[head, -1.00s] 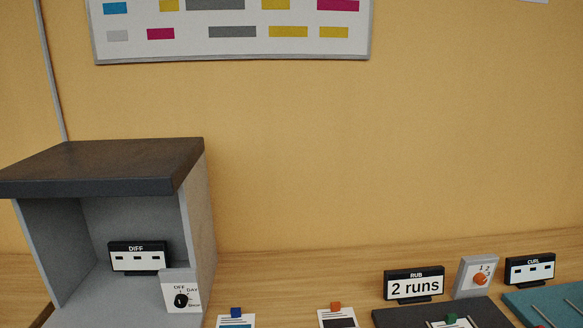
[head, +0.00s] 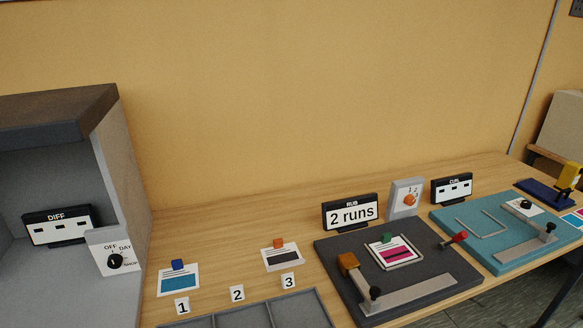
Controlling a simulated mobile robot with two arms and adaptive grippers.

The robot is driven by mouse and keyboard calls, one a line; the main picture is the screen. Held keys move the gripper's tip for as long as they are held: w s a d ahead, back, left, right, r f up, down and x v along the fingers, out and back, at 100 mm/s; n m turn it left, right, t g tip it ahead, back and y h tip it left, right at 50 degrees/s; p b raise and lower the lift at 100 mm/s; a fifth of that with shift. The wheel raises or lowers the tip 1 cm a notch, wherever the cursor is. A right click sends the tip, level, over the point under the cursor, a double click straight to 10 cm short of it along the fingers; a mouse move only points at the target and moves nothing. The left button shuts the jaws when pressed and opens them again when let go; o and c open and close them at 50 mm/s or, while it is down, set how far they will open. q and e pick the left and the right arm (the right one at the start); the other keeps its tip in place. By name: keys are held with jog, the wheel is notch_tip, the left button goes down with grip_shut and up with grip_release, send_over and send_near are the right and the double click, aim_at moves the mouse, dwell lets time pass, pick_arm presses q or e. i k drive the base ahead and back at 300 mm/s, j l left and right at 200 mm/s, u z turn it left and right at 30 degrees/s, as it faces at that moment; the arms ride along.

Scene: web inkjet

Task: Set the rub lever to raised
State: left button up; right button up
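An orange-brown block (head: 347,262) sits by the left edge. A printed card (head: 394,252) with a green clip lies on the board. Neither gripper shows in the head view.
A dial panel (head: 407,198) and a CURL sign (head: 452,189) stand behind. A teal board (head: 460,222) lies to the right. A grey booth (head: 130,185) with a DIFF sign (head: 57,225) is at left. Grey trays (head: 242,318) and clipped cards lie left of the RUB board.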

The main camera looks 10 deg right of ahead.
aim_at(463, 234)
jog(key=z, duration=1.5)
